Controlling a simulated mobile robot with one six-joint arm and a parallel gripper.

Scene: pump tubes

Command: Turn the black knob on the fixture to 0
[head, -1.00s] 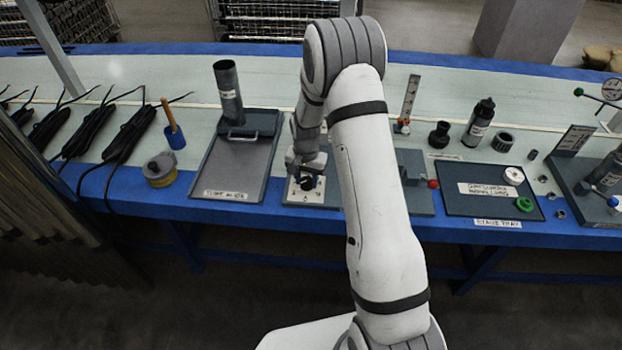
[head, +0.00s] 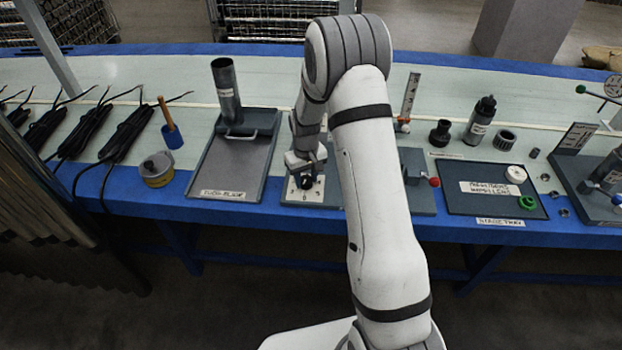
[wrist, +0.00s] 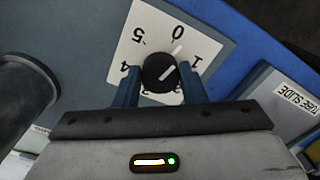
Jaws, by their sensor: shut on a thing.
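The black knob (wrist: 156,64) sits on a white dial plate with printed numbers (wrist: 150,22) in the wrist view. A white line on the knob slants to the upper right, between the 0 and the 1. A pale mark lies on the plate just below the 0. My gripper (wrist: 160,84) has one blue finger on each side of the knob and is shut on it. The lower numbers are partly hidden by the knob and fingers. In the head view the knob (head: 307,183) and dial plate (head: 293,193) are below my wrist.
A tray with an upright dark tube (head: 228,90) stands left of the dial fixture. A fixture with a red-ended part (head: 435,181) and a dark labelled tray (head: 470,203) are to the right. The bench's blue front edge (head: 250,218) is close by.

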